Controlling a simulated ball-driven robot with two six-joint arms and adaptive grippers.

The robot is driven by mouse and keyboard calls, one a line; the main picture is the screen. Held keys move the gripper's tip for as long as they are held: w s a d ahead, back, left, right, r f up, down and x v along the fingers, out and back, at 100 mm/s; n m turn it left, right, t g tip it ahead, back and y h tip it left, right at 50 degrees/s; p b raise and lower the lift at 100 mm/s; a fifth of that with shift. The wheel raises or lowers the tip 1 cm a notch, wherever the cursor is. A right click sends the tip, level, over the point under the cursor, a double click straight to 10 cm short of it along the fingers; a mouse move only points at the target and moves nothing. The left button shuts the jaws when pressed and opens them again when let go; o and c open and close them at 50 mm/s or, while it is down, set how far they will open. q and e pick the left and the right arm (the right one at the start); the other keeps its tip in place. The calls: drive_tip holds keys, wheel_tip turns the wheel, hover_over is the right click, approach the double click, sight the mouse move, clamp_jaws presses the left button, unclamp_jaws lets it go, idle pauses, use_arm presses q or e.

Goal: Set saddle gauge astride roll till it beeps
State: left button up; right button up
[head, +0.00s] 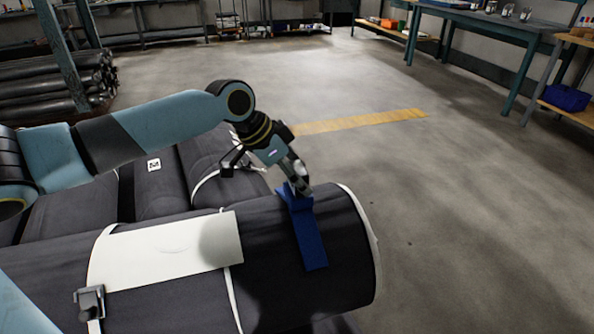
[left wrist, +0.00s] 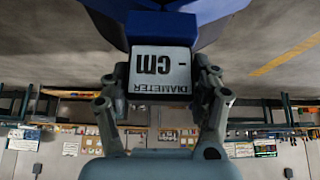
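The saddle gauge (head: 308,235) is a blue band with a small grey display block on top. It lies over the dark roll (head: 345,245) near its right end, one blue leg down the near side; the far leg is hidden. My left gripper (head: 301,180) is over the top of the gauge. In the left wrist view its fingers flank the display block (left wrist: 160,72) and appear closed on it. The display reads upside down "DIAMETER", "cm" and a dash. Whether both legs rest on the roll cannot be told. My right gripper is not in view.
A white label (head: 170,250) and white straps are on the near roll. More dark rolls (head: 155,190) lie behind it. Open concrete floor is to the right, with a yellow line (head: 365,121). A workbench (head: 490,22) and shelves stand at the back.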

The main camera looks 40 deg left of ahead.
use_arm(q)
drive_tip(key=o, duration=0.4)
drive_tip(key=shift+s, duration=0.1)
drive_tip(key=v, duration=1.2)
idle(1.1)
